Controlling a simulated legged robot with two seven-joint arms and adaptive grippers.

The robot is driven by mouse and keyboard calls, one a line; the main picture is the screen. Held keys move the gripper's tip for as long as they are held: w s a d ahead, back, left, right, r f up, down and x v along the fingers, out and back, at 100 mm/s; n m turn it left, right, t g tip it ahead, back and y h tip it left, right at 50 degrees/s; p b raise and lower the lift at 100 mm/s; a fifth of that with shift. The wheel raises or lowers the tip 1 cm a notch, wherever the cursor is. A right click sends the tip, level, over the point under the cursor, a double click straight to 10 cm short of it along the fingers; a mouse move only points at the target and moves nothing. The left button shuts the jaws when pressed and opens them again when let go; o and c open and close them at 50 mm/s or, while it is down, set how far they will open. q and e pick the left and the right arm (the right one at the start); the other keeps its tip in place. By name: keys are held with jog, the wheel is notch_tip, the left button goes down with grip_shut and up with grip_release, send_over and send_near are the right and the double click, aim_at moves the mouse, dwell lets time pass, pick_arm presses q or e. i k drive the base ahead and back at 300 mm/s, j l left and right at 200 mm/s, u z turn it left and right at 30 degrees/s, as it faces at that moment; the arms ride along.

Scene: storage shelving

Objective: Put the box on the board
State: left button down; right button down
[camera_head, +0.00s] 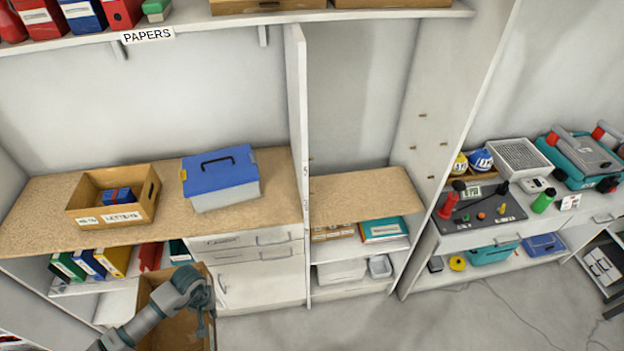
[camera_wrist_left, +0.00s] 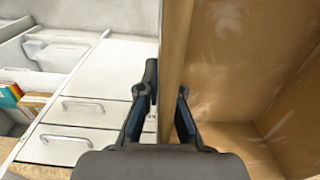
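An open brown cardboard box (camera_head: 148,292) stands low in front of the shelving at the bottom of the head view. Its inside (camera_wrist_left: 235,60) fills the right of the left wrist view. My left gripper (camera_head: 203,305) is at the box's right side. In the wrist view its two fingers (camera_wrist_left: 167,95) lie on either side of one box wall; whether they press on it is unclear. A bare chipboard board (camera_head: 362,196) lies right of the upright divider. A longer chipboard surface (camera_head: 45,215) lies left of it. My right gripper is not in view.
A letters crate (camera_head: 140,207) and a blue-lidded grey container (camera_head: 225,198) stand on the left surface. The white divider (camera_head: 297,110) separates the two surfaces. White drawers (camera_head: 262,280) are behind the box. Tools fill the bench at right.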

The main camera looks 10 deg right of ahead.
aim_at(353, 194)
jog(key=l+z, duration=0.1)
jog(key=l, duration=2.35)
jog(key=i, duration=0.05)
